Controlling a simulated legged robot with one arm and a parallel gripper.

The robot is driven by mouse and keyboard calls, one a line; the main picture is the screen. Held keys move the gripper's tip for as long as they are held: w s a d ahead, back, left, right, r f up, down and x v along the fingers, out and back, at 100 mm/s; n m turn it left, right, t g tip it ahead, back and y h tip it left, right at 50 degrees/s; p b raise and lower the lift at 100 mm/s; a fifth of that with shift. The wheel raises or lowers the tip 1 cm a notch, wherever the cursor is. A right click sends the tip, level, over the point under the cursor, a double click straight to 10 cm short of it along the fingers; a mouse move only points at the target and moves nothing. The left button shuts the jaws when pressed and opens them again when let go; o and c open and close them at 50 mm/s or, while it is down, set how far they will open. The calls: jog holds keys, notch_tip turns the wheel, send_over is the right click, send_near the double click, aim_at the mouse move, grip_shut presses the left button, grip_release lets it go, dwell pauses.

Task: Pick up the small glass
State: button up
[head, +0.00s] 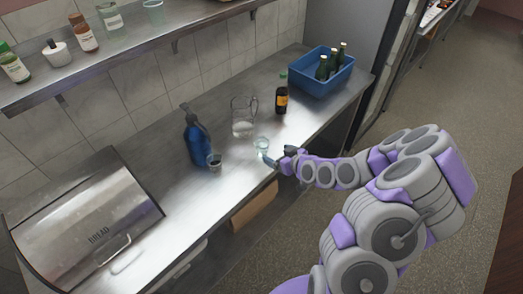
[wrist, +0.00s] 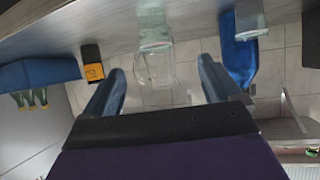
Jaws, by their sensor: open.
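The small clear glass (head: 262,144) stands upright on the steel counter, close to its front edge. In the upside-down wrist view, the small glass (wrist: 153,28) hangs from the counter at the top, between the lines of my two fingers. My gripper (head: 277,157) is just to the right and front of the glass, low over the counter edge. My gripper also shows in the wrist view (wrist: 160,70), with its fingers wide apart and nothing held. The glass is beyond the fingertips, and I cannot tell the exact gap.
A clear pitcher (head: 242,118) stands behind the glass. A blue siphon bottle (head: 195,140) and a small cup (head: 214,161) are to the left. A dark bottle (head: 282,98) and a blue crate (head: 323,82) of bottles are behind right. A bread box (head: 85,215) sits front left.

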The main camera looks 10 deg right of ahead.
jog(key=b, duration=0.1)
send_near(258, 143)
jog(key=x, duration=0.3)
jog(key=shift+s+a+f, duration=0.15)
jog(key=shift+a+f, duration=0.05)
jog(key=shift+f, duration=0.15)
jog(key=shift+w+a+f, duration=0.2)
jog(key=shift+w+a, duration=0.15)
jog(key=shift+w, duration=0.1)
jog(key=w+f, duration=0.1)
jog(key=w+b, duration=0.1)
jog(key=w, duration=0.1)
jog(key=shift+w+a+f, duration=0.1)
jog(key=shift+a+f, duration=0.05)
jog(key=shift+f, duration=0.25)
jog(key=shift+w+a+f, duration=0.15)
jog(key=shift+w, duration=0.15)
jog(key=shift+w+a, duration=0.25)
jog(key=shift+a, duration=0.1)
jog(key=shift+d, duration=0.1)
jog(key=c, duration=1.2)
